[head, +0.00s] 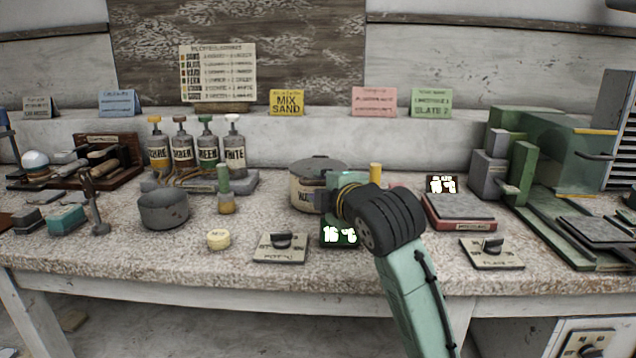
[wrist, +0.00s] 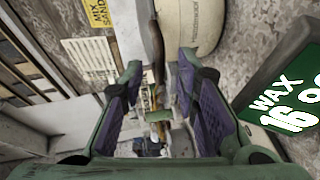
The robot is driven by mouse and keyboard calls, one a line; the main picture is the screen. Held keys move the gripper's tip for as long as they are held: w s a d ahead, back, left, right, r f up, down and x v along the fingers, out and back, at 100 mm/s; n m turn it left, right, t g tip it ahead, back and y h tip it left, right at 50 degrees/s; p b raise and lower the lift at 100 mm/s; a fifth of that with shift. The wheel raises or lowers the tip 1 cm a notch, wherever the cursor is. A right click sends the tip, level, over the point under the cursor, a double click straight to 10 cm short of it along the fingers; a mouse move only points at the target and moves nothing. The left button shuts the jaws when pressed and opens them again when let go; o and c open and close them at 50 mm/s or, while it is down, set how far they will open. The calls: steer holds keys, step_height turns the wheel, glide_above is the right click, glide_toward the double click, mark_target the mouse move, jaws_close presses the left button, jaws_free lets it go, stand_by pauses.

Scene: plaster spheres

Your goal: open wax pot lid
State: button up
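The wax pot (head: 303,194) is a cream round pot with a dark grey lid (head: 318,164) lying on its top. It stands at the back middle of the bench, its right side hidden by my gripper (head: 342,190). In the wrist view the cream pot wall (wrist: 202,22) is at the top, with the dark lid (wrist: 152,30) edge-on beside it. My gripper (wrist: 159,64) is open in the wrist view, its two purple-padded fingers apart. The lid's edge shows between the fingertips; I cannot tell whether they touch it.
A green display (head: 340,235) reading 16 °C, marked WAX in the wrist view, sits in front of the pot. Several labelled bottles (head: 196,150) stand left, with a grey bowl (head: 164,209). A red-based scale (head: 458,210) and green machine (head: 565,150) stand right.

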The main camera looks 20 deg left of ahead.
mark_target(318, 184)
steer(key=shift+x, duration=1.7)
jaws_close()
